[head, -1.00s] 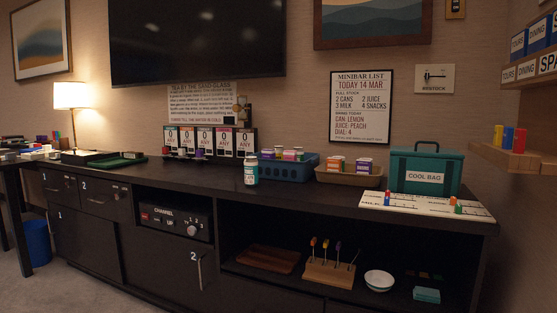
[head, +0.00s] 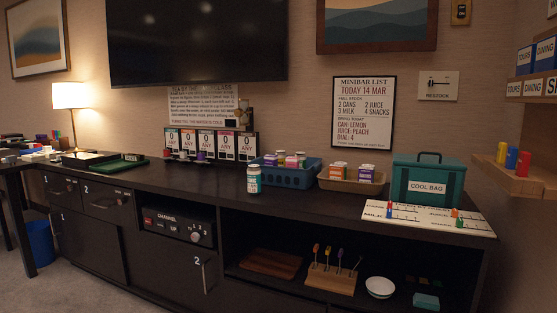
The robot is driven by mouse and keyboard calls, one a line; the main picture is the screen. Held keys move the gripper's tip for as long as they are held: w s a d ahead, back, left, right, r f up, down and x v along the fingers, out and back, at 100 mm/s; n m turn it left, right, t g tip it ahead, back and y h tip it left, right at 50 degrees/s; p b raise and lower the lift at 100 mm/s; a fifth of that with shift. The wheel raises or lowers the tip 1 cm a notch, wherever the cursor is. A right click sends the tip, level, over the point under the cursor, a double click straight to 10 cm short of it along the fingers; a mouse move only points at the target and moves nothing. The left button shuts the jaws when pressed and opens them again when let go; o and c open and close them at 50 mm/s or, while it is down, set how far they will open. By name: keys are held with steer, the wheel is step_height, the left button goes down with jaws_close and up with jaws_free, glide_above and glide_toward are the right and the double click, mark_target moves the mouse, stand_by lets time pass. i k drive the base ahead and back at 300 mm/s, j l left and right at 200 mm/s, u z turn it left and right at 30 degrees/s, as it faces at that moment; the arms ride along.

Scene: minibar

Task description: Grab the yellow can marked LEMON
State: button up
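I cannot pick out a yellow can marked LEMON in the head view. The wall list (head: 345,141) has the line "CAN: LEMON". A small teal and white jar (head: 254,180) stands alone near the front of the counter. A blue basket (head: 290,178) behind it holds several small containers with coloured labels, too small to read. A tan tray (head: 340,184) to its right holds several more. A teal cool bag (head: 428,180) stands on the right of the counter. My gripper is not in view.
The dark counter (head: 200,177) has clear room along its front edge. A white marked board (head: 465,222) lies before the bag. Dark cabinet doors (head: 88,235) are shut; an open shelf holds a white bowl (head: 380,286). A wooden wall shelf (head: 500,175) juts in at right.

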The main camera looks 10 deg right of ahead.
mark_target(281, 154)
steer(key=i+j, duration=0.55)
steer(key=j, duration=0.25)
steer(key=i+j, duration=0.55)
steer(key=j, duration=0.25)
steer(key=i+j+z, duration=0.1)
steer(key=i+j, duration=0.2)
steer(key=j, duration=0.1)
